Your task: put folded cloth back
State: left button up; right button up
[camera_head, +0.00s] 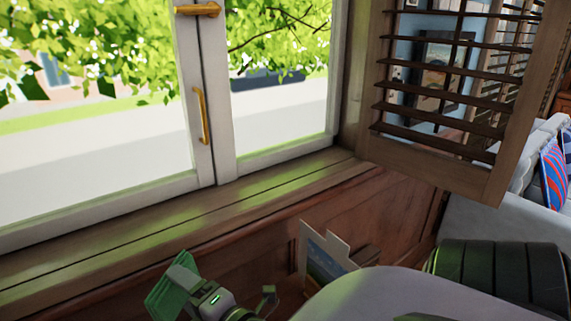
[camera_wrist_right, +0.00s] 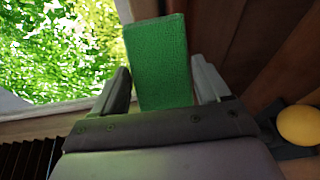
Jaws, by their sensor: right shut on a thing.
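The folded cloth (camera_head: 170,292) is a green, flat block at the lower left of the head view, in front of the wooden wall below the window. My right gripper (camera_head: 190,276) is shut on it and holds it up. In the right wrist view the cloth (camera_wrist_right: 160,62) stands out between the two fingers of the right gripper (camera_wrist_right: 163,80), its far end past the fingertips. My left gripper is not in view.
A wooden window sill (camera_head: 180,221) runs behind the gripper, below a white-framed window. A louvered shutter (camera_head: 450,90) stands open at the right. A framed picture (camera_head: 324,258) leans low by the wall. A sofa (camera_head: 500,215) is at right. A yellow round thing (camera_wrist_right: 299,125) shows in the wrist view.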

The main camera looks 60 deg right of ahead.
jog(key=s+d+f+n+g+h, duration=0.25)
jog(key=d+f+g, duration=0.35)
jog(key=d+g, duration=0.35)
jog(key=s+d+r+n+g+h, duration=0.1)
jog(key=s+d+r+n+g, duration=0.15)
jog(key=s+d+g, duration=0.5)
jog(key=f, duration=0.6)
jog(key=s+f+t, duration=0.1)
jog(key=f, duration=0.6)
jog(key=f+t+p, duration=0.1)
jog(key=f, duration=0.5)
jog(key=shift+s+d+f, duration=0.2)
jog(key=shift+f, duration=0.15)
jog(key=shift+f, duration=0.1)
jog(key=o, duration=0.9)
jog(key=shift+v, duration=6.1)
